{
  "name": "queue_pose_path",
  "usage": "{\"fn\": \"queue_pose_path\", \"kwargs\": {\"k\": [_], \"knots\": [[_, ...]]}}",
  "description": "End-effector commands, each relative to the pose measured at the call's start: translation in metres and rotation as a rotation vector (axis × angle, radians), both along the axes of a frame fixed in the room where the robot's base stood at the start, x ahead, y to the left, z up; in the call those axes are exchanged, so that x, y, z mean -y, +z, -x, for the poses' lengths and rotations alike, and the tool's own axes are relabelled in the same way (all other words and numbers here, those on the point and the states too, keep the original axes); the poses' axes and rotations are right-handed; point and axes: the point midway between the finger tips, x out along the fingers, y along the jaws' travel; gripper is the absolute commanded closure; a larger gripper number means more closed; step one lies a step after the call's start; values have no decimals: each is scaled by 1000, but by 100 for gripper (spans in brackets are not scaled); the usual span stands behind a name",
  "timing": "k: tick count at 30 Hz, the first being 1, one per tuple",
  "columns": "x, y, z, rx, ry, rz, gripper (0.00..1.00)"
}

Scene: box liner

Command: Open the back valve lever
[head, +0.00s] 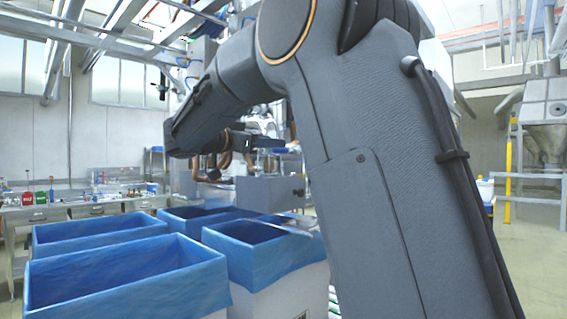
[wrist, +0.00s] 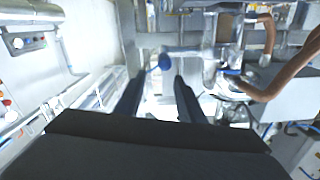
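A small blue rounded piece (wrist: 165,62), which looks like the knob of a valve lever, shows in the wrist view just beyond my fingertips. It sits beside a pale horizontal pipe (wrist: 190,50). My gripper (wrist: 158,82) is open, with its two dark fingers apart and nothing held between them. The blue piece lies in line with the gap between the fingers; I cannot tell how far ahead it is. In the head view my gripper (head: 280,143) points right, above and behind the blue-lined boxes. The lever cannot be made out there.
Copper-brown hoses (wrist: 290,75) curve at the right of the wrist view, close to the metal machine. In the head view several boxes with blue liners (head: 125,280) stand at lower left. A grey metal box (head: 270,192) is below my gripper. A lab bench (head: 85,208) stands far left.

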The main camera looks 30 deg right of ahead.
Motion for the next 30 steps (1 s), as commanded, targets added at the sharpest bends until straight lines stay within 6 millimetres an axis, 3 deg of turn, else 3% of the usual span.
{"fn": "queue_pose_path", "kwargs": {"k": [3,10,24,30], "knots": [[0,-18,-5,0,0,0,64],[5,-23,-8,0,-1,0,64],[65,-22,-29,-1,-2,0,64],[73,-23,-33,0,0,0,64]]}}
